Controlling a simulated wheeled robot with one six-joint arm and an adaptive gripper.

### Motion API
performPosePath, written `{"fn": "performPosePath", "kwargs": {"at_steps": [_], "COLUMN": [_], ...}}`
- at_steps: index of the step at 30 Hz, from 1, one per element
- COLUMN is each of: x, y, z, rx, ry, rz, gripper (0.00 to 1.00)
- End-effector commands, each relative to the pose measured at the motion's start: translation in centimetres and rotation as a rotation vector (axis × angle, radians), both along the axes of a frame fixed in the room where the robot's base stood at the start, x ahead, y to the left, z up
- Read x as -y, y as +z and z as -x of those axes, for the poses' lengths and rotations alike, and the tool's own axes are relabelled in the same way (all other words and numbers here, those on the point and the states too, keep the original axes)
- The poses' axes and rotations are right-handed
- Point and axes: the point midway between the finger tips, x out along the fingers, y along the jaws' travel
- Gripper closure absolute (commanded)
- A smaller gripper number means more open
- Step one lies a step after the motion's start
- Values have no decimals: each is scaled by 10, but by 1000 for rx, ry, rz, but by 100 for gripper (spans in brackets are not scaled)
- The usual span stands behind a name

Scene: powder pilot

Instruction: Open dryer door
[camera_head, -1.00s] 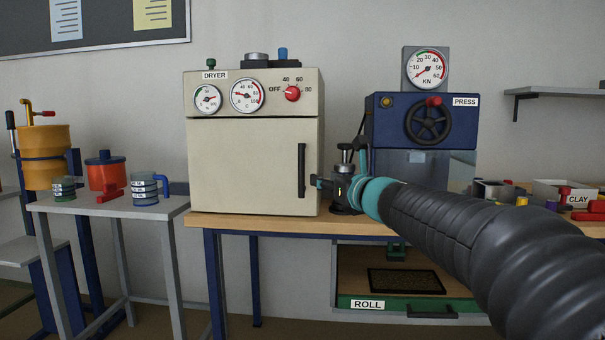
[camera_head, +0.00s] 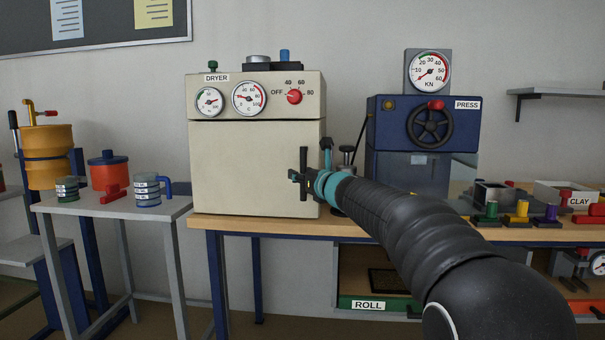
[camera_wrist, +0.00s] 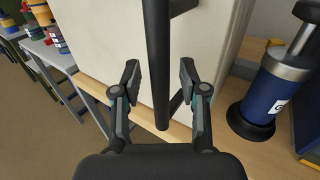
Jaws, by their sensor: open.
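The dryer (camera_head: 245,170) is a cream box on the wooden bench, and its door is closed. Its black vertical handle (camera_head: 303,165) is on the right side of the door, partly hidden by my gripper in the head view. My gripper (camera_head: 303,178) is at the lower part of the handle. In the wrist view, my gripper (camera_wrist: 158,80) is open, with one finger on each side of the handle bar (camera_wrist: 158,55). Gaps show between the bar and both fingers.
A blue press (camera_head: 420,135) stands right of the dryer. A blue and silver cylinder (camera_wrist: 270,90) stands on the bench close to the right finger in the wrist view. A grey side table (camera_head: 110,205) with cups and an orange pot (camera_head: 108,175) is at the left.

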Motion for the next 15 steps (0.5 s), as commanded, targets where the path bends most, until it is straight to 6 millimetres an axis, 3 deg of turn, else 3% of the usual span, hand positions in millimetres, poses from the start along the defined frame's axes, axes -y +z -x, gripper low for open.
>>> {"fn": "performPosePath", "kwargs": {"at_steps": [7, 12, 15], "x": [0, 0, 0], "y": [0, 0, 0], "z": [0, 0, 0], "rx": [1, 0, 1], "ry": [0, 0, 0], "rz": [-1, 0, -1], "gripper": [59, 100, 100]}}
